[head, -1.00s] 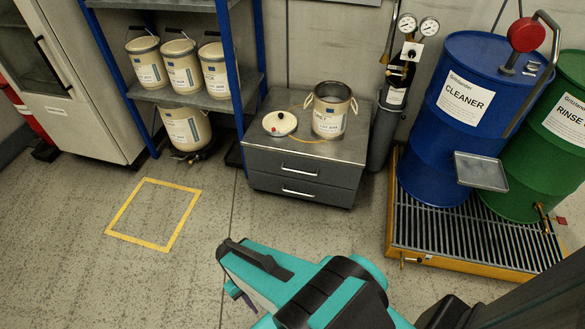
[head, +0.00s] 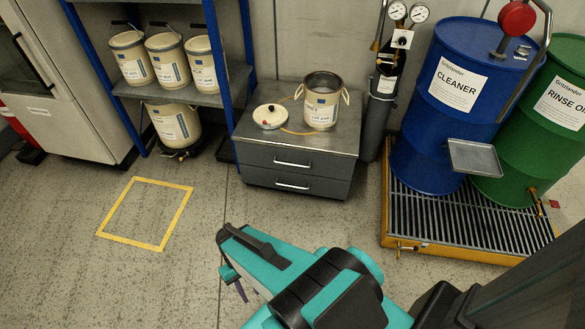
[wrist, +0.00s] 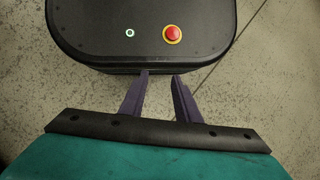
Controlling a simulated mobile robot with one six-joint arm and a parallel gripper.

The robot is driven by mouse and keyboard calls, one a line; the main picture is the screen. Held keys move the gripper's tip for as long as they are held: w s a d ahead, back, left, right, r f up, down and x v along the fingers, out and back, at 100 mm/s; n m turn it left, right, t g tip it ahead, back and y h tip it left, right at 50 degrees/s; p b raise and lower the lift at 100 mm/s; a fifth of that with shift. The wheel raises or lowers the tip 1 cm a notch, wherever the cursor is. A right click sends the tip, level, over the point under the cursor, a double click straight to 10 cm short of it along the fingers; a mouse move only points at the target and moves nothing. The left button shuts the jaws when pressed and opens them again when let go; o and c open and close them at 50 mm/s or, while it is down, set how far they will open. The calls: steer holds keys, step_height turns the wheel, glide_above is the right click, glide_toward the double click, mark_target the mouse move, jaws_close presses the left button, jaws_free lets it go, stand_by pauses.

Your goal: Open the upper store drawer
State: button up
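The grey store cabinet (head: 345,143) stands against the back wall in the head view. Its upper drawer (head: 291,162) is shut, with a bright bar handle on its front. The lower drawer (head: 292,186) beneath it is also shut and has a similar handle. My gripper (wrist: 159,73) shows in the wrist view with its two dark fingers apart and nothing between them. It is above my own base, well away from the cabinet. In the head view the gripper is low in the picture, in front of the cabinet, with its fingers partly hidden behind the arm.
An open pail (head: 322,103) and a round lid (head: 270,116) sit on the cabinet top. A shelf rack (head: 231,80) with pails stands to the left. A blue drum (head: 445,110) and green drum (head: 545,125) stand right on a grated pallet (head: 400,215). Floor before the cabinet is clear.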

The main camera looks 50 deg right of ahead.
steer(key=w+d+f+m+t+y+b, duration=0.35)
steer(key=w+d+b, duration=0.2)
steer(key=w, duration=0.35)
steer(key=w+d+f+m+t+y+b, duration=0.35)
steer(key=w+d, duration=0.25)
steer(key=w, duration=0.3)
steer(key=m+t+h+b, duration=0.6)
steer(key=m+t+b, duration=0.4)
steer(key=t+b, duration=0.45)
glide_toward(293, 165)
steer(key=v, duration=0.4)
steer(key=shift+w+d+f+t+p, duration=0.2)
steer(key=shift+f+t+p, duration=0.15)
steer(key=shift+f, duration=0.2)
steer(key=w, duration=0.4)
steer(key=w+a+b, duration=0.1)
steer(key=w, duration=0.4)
steer(key=w+a+f+b, duration=0.1)
steer(key=w, duration=0.3)
steer(key=shift+w+a, duration=0.2)
steer(key=shift+w, duration=0.05)
